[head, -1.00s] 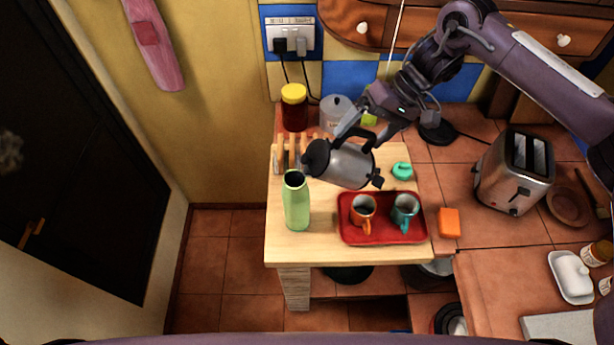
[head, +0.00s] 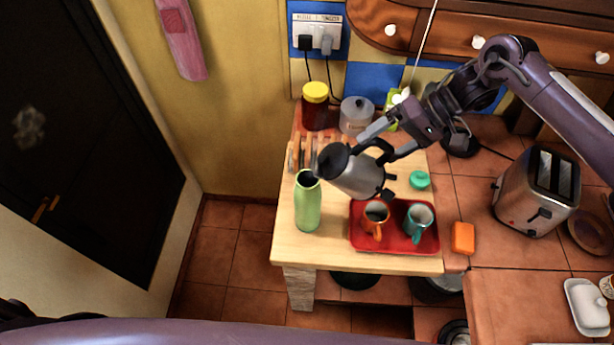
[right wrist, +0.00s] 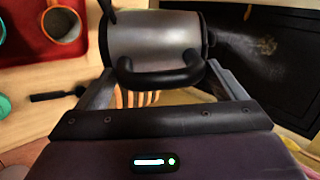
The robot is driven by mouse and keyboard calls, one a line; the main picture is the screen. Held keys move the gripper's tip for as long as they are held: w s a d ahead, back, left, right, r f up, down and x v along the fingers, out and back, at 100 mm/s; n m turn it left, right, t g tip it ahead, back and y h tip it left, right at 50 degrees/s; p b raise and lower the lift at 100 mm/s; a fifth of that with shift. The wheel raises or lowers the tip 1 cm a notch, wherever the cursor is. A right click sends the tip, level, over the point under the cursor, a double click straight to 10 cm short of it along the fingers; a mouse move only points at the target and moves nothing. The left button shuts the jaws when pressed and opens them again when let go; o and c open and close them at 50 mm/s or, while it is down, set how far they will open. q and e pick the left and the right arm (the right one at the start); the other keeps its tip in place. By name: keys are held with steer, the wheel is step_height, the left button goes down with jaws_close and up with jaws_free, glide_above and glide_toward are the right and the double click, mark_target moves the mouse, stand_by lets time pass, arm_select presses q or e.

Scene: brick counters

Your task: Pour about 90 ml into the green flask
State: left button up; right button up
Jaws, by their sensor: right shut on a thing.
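The green flask (head: 308,205) stands upright and open-topped on the left part of the wooden counter in the head view. My right gripper (head: 385,142) is shut on the black handle of a grey metal kettle (head: 355,172). The kettle is tilted in the air, its dark end toward the flask's mouth and close to it. Whether it is directly over the mouth I cannot tell, and no stream of liquid shows. In the right wrist view the kettle's body (right wrist: 155,38) and handle lie between the fingers. My left gripper is not in view.
A red tray (head: 393,243) holds an orange mug (head: 375,215) and a teal mug (head: 418,221), right of the flask. Behind are a yellow-lidded jar (head: 315,108), a grey canister (head: 356,116) and a wooden rack (head: 300,155). An orange block (head: 463,238) and toaster (head: 536,190) are further right.

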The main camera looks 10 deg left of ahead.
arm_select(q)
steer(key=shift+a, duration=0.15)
arm_select(e)
steer(key=shift+w+d, duration=0.15)
steer(key=shift+d, duration=0.1)
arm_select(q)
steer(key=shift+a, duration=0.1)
arm_select(e)
steer(key=shift+a, duration=0.15)
stand_by(0.3)
